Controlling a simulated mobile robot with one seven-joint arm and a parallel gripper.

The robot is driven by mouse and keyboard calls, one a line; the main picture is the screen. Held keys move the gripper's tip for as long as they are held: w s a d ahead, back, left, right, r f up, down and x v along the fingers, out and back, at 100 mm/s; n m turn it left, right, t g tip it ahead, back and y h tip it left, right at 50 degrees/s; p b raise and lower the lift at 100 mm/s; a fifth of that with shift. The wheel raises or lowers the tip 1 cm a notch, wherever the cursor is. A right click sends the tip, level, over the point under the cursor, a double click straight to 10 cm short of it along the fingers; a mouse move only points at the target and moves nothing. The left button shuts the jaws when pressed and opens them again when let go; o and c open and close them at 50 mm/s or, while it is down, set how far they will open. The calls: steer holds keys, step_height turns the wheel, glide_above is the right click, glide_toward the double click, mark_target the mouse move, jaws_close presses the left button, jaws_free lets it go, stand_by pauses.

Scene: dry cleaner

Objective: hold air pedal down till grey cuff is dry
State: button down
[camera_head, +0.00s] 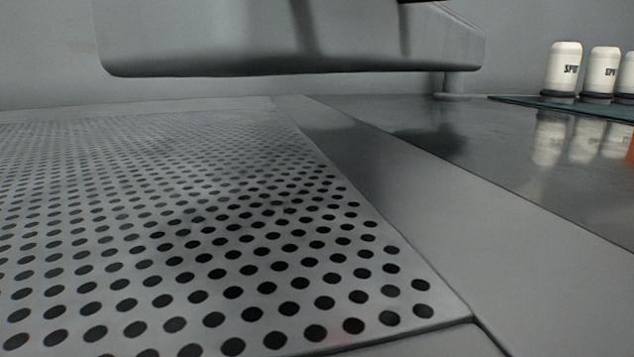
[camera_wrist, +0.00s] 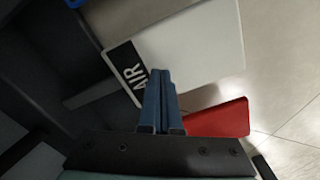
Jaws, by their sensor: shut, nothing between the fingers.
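The air pedal (camera_wrist: 200,45) shows in the wrist view as a pale plate with a black label reading AIR along its left side. My gripper (camera_wrist: 161,73) is shut and empty, its two blue fingers together. The fingertips overlap the lower edge of the pale plate, near the label. I cannot tell whether they touch it or how far down the pedal is. The grey cuff is not seen in either view, so its wetness does not show.
A red pedal-like plate (camera_wrist: 217,119) lies right of my fingers above a pale floor (camera_wrist: 285,75). Dark framework (camera_wrist: 55,65) is at left. In the head view are a perforated board (camera_head: 200,230), a grey overhanging body (camera_head: 290,45) and white bottles (camera_head: 563,68) at right.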

steer(key=shift+w+f+b, duration=0.1)
steer(key=shift+f+b, duration=1)
steer(key=shift+f, duration=0.2)
steer(key=shift+a+f+b, duration=0.1)
steer(key=shift+f+b, duration=0.4)
steer(key=shift+f, duration=0.25)
steer(key=shift+d+f, duration=0.1)
steer(key=shift+d, duration=0.15)
stand_by(0.4)
steer(key=shift+s+d+f, duration=0.1)
steer(key=shift+s, duration=0.1)
stand_by(1.5)
stand_by(2.3)
steer(key=r+p, duration=0.9)
steer(key=p, duration=0.1)
steer(key=shift+w+a+r, duration=0.1)
steer(key=shift+a+r, duration=0.15)
stand_by(0.3)
